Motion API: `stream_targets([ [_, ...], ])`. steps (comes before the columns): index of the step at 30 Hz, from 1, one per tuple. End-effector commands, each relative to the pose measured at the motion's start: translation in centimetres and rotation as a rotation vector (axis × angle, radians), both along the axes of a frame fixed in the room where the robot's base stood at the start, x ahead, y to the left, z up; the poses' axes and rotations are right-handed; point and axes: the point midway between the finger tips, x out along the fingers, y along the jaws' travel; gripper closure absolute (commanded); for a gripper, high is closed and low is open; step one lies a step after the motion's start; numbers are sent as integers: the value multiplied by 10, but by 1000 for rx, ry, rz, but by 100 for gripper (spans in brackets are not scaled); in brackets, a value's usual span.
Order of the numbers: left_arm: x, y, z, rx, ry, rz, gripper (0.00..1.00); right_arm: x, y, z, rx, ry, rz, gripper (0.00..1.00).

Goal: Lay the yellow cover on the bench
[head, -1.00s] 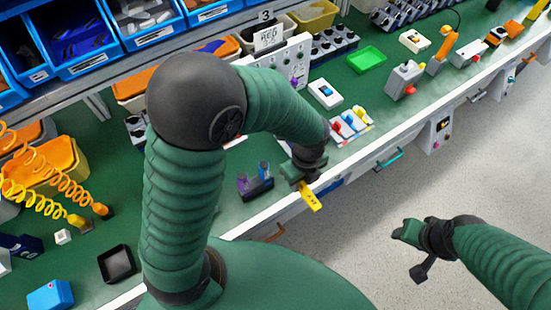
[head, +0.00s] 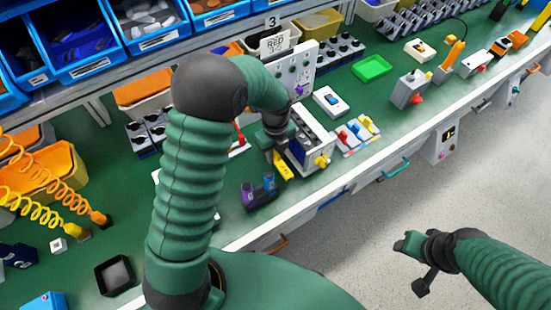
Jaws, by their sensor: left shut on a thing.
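The yellow cover (head: 283,169) is a small, narrow yellow piece in the head view. My left gripper (head: 279,152) is shut on its upper end, and the cover hangs below the fingers. It is over the green bench (head: 305,188); whether it touches the surface I cannot tell. A white box with a yellow knob (head: 322,160) stands just to the right of the cover.
A dark holder with purple pieces (head: 258,192) sits just left of and nearer than the cover. A tray of coloured switches (head: 356,134) is right of the white box. A white panel (head: 295,75) stands behind. Some bare green bench lies in front of the white box.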

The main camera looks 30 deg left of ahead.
Motion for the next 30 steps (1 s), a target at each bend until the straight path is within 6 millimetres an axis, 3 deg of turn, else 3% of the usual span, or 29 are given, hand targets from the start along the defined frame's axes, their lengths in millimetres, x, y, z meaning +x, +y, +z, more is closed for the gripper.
stream_targets([
  [6,0,0,-33,0,4,-1,100,0,0,-1,0,0,0,51],
  [15,0,0,-37,-1,1,-1,100,0,0,-3,0,0,0,51],
  [16,0,0,-37,0,0,-1,75,0,0,-2,0,0,0,51],
  [21,0,0,-36,-1,1,-1,54,0,0,-2,0,0,0,51],
  [30,1,0,-29,-1,-2,-1,54,0,0,-1,0,0,0,51],
])
